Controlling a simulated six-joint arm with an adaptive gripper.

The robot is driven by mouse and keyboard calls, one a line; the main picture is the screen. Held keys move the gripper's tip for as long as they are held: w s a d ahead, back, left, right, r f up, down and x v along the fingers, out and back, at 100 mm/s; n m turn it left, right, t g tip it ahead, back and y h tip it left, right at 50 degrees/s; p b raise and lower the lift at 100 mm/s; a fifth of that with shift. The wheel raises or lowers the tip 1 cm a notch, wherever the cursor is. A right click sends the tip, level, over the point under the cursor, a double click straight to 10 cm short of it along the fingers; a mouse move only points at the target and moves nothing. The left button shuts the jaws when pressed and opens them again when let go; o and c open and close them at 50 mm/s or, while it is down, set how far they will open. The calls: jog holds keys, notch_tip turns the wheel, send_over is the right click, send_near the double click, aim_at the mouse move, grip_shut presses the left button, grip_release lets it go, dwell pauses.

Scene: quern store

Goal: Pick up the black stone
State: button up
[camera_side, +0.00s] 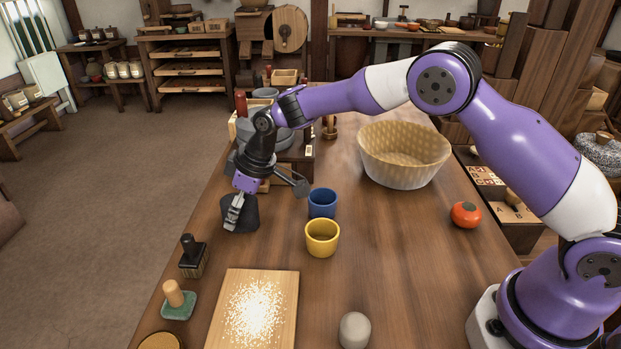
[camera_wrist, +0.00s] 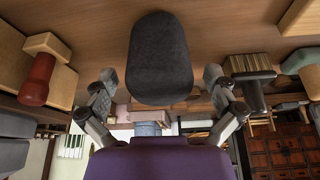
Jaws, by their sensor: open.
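The black stone (camera_side: 250,213) stands upright near the left edge of the wooden table in the side view, partly hidden by my gripper (camera_side: 234,214). In the wrist view the stone (camera_wrist: 160,55) is a dark, smooth, rounded block in the upper middle. My gripper (camera_wrist: 160,82) is open, with one finger on each side of the stone and a narrow gap seeming to show at both sides. Whether either finger touches it I cannot tell.
A blue cup (camera_side: 322,203) and a yellow cup (camera_side: 322,238) stand right of the stone.

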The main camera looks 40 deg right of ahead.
jog(key=c, duration=1.4)
jog(key=shift+c, duration=0.2)
